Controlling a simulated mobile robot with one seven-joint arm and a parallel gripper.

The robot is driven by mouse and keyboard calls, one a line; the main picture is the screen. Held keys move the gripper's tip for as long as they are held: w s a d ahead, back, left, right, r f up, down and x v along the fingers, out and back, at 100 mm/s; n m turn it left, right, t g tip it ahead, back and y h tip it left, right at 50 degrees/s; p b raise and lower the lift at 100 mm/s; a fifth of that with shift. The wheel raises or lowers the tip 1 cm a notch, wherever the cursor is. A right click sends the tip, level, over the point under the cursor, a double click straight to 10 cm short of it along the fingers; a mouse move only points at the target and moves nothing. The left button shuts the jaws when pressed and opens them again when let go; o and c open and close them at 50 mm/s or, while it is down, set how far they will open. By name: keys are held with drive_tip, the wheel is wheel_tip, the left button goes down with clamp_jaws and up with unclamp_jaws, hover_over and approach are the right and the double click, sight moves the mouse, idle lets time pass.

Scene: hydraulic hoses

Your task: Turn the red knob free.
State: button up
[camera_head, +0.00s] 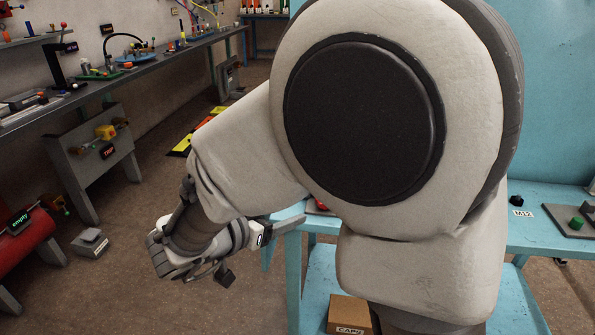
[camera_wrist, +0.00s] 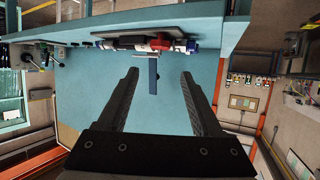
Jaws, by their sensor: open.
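In the wrist view a red knob-like part (camera_wrist: 161,42) sits in a row of fittings along the blue bench edge, ahead of my gripper (camera_wrist: 160,74). A dark cylinder is on its left and a white and blue fitting on its right. My gripper's two fingers are spread with nothing between them, short of the red part. In the head view my gripper (camera_head: 288,223) is beside the left end of the blue bench. Only a small bit of red (camera_head: 318,207) shows on the bench there, the rest hidden by my arm.
The blue bench (camera_head: 535,235) carries a green knob (camera_head: 577,223) on a plate at right. A cardboard CAPS box (camera_head: 349,314) sits below. Floor left of my gripper is mostly open.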

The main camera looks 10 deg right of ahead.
drive_tip(key=b+x, duration=0.4)
drive_tip(key=x, duration=1)
drive_tip(key=shift+w+d, duration=0.25)
drive_tip(key=shift+w, duration=0.05)
clamp_jaws()
